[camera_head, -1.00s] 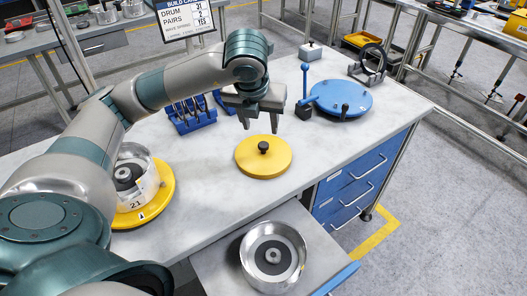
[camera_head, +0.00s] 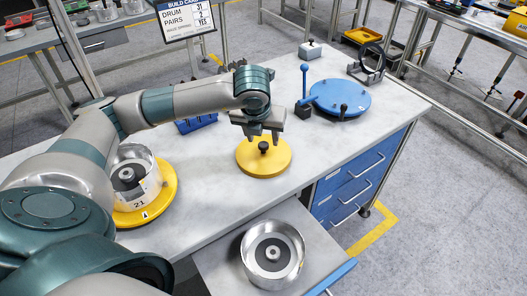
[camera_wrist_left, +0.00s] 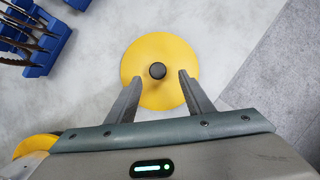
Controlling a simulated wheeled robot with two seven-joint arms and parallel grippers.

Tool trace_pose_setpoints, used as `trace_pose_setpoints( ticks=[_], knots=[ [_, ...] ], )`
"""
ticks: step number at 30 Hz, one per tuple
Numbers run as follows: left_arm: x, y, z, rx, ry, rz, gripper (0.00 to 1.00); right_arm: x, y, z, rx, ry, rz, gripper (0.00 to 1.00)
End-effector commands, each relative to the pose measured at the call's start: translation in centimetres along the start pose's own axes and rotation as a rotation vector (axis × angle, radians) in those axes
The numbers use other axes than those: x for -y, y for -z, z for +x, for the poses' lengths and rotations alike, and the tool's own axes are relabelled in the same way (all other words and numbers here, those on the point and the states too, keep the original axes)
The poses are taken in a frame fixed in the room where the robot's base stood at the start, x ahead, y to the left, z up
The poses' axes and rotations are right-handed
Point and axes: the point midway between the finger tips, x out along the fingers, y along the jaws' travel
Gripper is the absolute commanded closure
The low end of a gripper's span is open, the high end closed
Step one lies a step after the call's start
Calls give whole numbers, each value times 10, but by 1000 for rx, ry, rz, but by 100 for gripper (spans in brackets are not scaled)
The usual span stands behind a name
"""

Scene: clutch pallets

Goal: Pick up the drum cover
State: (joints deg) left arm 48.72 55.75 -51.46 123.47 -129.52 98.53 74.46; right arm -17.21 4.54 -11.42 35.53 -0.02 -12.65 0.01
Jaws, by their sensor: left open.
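The drum cover is a round yellow disc (camera_head: 264,162) with a black knob (camera_head: 263,147) in its middle, lying flat on the grey bench top. In the left wrist view the yellow disc (camera_wrist_left: 158,48) and its black knob (camera_wrist_left: 157,71) are at upper centre. My left gripper (camera_head: 262,138) is open and empty, just above the disc. In the left wrist view its fingers (camera_wrist_left: 161,78) are spread either side of the knob, overlapping the disc's near edge. Whether the fingers touch the disc cannot be told. My right gripper is out of view.
A metal drum marked 21 (camera_head: 137,178) stands on a yellow base (camera_head: 168,190) to the left. A blue disc fixture with a lever (camera_head: 341,97) is at right. Another drum (camera_head: 272,282) sits on a lower shelf in front. A blue tool rack (camera_head: 197,124) is behind the arm.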

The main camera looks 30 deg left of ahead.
Motion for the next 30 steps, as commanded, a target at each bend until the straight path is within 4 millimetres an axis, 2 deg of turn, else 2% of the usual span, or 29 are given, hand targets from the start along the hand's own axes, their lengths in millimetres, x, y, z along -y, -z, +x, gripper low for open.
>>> trace_pose_setpoints(
  ticks=[6,12,28,30],
  knots=[
    [-5,-3,20,-4,-4,0,53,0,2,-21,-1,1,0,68],
    [-4,-3,42,-2,-2,-1,53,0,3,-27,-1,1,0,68],
    [-4,-2,46,-1,-1,1,53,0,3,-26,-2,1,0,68],
    [-4,-2,46,-1,-1,0,70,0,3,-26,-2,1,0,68]
  ],
)
